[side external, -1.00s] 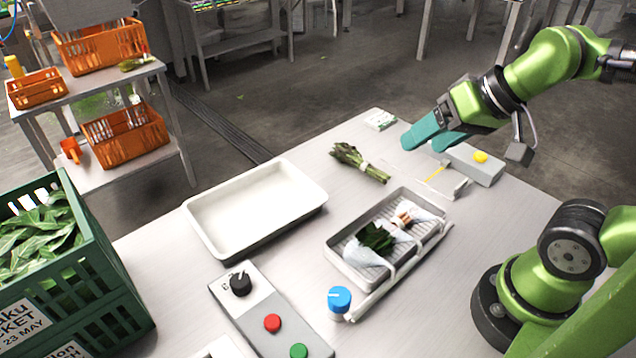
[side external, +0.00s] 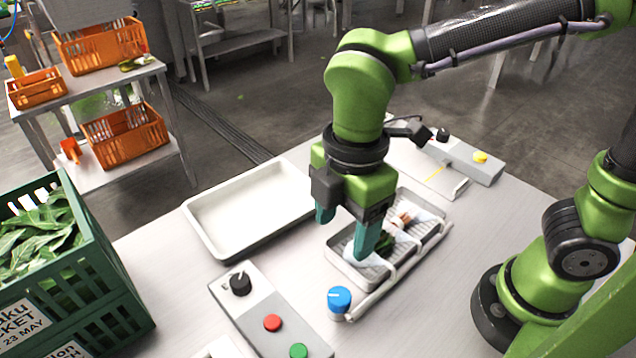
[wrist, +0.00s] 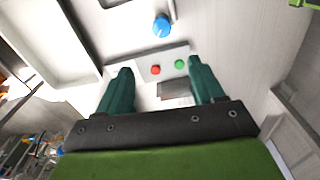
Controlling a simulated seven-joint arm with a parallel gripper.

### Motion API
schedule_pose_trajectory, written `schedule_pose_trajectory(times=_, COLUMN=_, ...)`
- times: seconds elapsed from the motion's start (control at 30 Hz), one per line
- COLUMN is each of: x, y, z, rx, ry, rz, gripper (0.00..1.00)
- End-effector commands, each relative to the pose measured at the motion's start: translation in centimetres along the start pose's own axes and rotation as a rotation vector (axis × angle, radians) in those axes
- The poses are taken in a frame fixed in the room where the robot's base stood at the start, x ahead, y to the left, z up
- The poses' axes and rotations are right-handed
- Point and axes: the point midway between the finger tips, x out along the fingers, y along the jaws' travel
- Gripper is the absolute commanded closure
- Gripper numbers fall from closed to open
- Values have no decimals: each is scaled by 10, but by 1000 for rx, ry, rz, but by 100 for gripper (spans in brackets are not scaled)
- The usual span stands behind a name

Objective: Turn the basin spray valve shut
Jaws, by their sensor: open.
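The blue valve knob (side external: 339,299) stands at the near end of a pale spray pipe (side external: 392,280) beside the grey basin (side external: 345,268). It also shows in the wrist view (wrist: 161,27), beyond the fingers. My gripper (side external: 345,233) is open, with teal fingers pointing down, above the basin's left part and up and behind the blue knob in the side view. It is apart from the knob. The fingers (wrist: 158,88) have nothing between them. In the basin are wrapped bundles (side external: 405,219) of greens, partly hidden by my gripper.
A control box (side external: 262,305) with a black knob, red button and green button stands left of the valve. A white tray (side external: 235,215) lies behind it. A green crate (side external: 95,285) of leaves stands at the left. A grey box with a yellow button (side external: 480,157) is at the back right.

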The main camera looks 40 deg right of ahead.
Motion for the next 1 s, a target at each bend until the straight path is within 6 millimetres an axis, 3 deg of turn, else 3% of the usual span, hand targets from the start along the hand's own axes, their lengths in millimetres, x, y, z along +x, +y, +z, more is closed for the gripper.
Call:
schedule_pose_trajectory(times=0.13, x=-8, y=0, z=-1, rx=-211, ry=-26, rz=-10, gripper=33)
schedule_pose_trajectory(times=0.37, x=2, y=-2, z=2, rx=-285, ry=-34, rz=-24, gripper=33)
schedule_pose_trajectory(times=1.0, x=130, y=-4, z=6, rx=-282, ry=-34, rz=-26, gripper=33)
